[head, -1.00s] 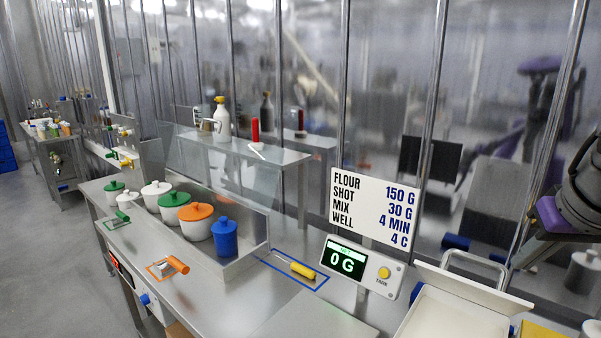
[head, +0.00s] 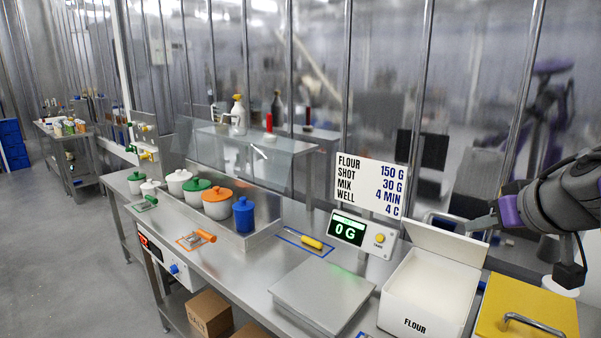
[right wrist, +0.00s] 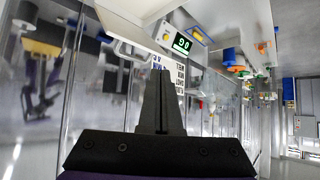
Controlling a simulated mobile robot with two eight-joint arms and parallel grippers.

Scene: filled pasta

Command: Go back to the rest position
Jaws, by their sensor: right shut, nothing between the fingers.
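My left gripper is not in the head view.
A steel scale plate (head: 322,288) and its display (head: 348,231) reading 0 G stand left of the flour box. A yellow lid (head: 530,305) lies to the right. Lidded pots, including a blue one (head: 244,215), stand along the tray. A glass wall is behind.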

